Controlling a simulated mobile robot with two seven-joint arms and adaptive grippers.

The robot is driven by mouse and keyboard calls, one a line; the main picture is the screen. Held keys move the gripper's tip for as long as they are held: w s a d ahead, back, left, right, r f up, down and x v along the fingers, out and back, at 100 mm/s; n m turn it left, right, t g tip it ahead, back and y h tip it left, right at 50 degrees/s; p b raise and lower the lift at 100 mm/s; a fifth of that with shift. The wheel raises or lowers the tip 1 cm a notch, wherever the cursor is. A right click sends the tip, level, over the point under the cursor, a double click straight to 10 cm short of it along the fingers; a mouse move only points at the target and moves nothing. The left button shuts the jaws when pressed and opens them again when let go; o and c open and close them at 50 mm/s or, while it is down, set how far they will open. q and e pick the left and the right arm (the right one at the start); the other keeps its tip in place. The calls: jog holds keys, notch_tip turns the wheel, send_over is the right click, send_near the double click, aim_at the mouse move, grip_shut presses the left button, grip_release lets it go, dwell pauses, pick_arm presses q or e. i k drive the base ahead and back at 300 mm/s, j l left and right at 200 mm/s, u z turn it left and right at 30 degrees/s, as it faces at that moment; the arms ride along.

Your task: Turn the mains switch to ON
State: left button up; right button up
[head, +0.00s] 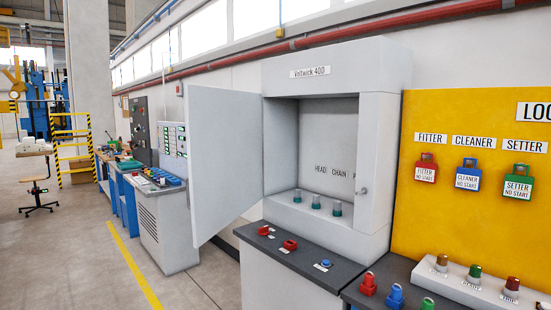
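A grey cabinet labelled Voltwick 400 (290,54) stands right of centre in the head view, its door (222,160) swung open to the left. Inside, three teal-and-grey knobs or pegs (316,201) stand on a low ledge, and lettering reading "HEAD CHAIN" is on the back wall. On the dark desk top (295,262) in front are a red control (263,231), a second red control (290,245) and a blue one (325,264). Their labels are too small to read, so I cannot tell which is the mains switch or its position. Neither gripper is in view.
A yellow board (408,215) at right holds red (426,168), blue (468,175) and green (518,183) padlock tags. Below are red (368,284) and blue (395,297) padlock-like pieces and a white strip (480,285) of coloured knobs. Open floor (70,260) lies left.

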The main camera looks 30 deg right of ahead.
aim_at(263, 231)
jog(key=i+j+z, duration=0.1)
jog(key=z, duration=0.3)
jog(key=i+j+z, duration=0.2)
jog(key=z, duration=0.25)
jog(key=i+j+z, duration=0.15)
jog(key=z, duration=0.25)
jog(key=i+j+z, duration=0.25)
jog(key=j, duration=0.25)
jog(key=j+z, duration=0.3)
jog(key=j, duration=0.25)
jog(key=i+j, duration=0.1)
jog(key=j, duration=0.6)
jog(key=i+j+z, duration=0.1)
jog(key=j, duration=0.6)
jog(key=j+z, duration=0.1)
jog(key=j, duration=0.6)
